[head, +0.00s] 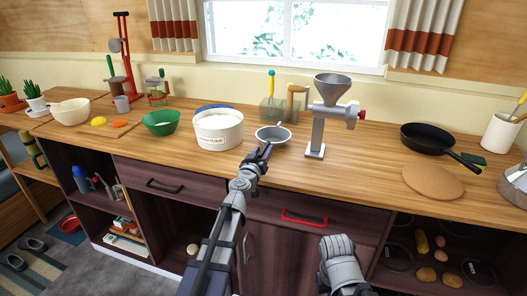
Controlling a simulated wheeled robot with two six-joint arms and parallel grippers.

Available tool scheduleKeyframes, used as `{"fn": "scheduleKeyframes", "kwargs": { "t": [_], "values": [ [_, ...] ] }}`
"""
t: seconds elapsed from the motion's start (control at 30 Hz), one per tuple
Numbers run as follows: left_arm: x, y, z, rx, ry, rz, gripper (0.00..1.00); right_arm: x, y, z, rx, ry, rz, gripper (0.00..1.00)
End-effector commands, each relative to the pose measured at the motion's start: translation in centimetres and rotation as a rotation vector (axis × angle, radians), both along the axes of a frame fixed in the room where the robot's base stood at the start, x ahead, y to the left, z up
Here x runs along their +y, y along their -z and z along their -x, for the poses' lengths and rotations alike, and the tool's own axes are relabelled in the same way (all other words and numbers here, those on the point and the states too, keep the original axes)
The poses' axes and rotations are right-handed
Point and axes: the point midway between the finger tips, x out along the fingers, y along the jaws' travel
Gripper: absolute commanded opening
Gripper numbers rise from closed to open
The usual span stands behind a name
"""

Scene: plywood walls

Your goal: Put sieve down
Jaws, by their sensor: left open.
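The sieve (273,136), a small round grey bowl shape, sits at the counter, between the flour tub and the grinder. It appears to rest on the wood, though its underside is hidden. My left gripper (266,150) is open at the near side of the sieve, where a handle would be. The picture is too small to tell whether the fingers touch it. Only a link of my right arm shows, low in front of the cabinet; its gripper is not visible.
A white flour tub (218,130) stands left of the sieve, and a grey grinder (321,115) stands right. A green bowl (160,122) is farther left. A black pan (427,138) and round cork board (432,182) lie right. Bare counter (365,160) lies between grinder and board.

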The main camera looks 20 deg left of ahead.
Motion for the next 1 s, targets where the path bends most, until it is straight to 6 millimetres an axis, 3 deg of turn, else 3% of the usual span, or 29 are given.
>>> {"fn": "scheduleKeyframes", "kwargs": {
  "t": [0.5, 0.7, 1.0],
  "values": [
    [0.2, 0.0, 10.0, 0.0, -0.001, 0.0, 0.49, 0.0, 0.0, 0.0, 0.0, 0.0, 0.0, 0.0],
    [0.3, 0.0, 11.3, 0.0, 0.0, 0.0, 0.49, 0.0, 0.0, 0.0, 0.0, 0.0, 0.0, 0.0],
    [0.3, 0.0, 11.2, 0.0, 0.0, 0.0, 0.49, 0.0, 0.0, 0.0, 0.0, 0.0, 0.0, 0.0]
  ]
}}
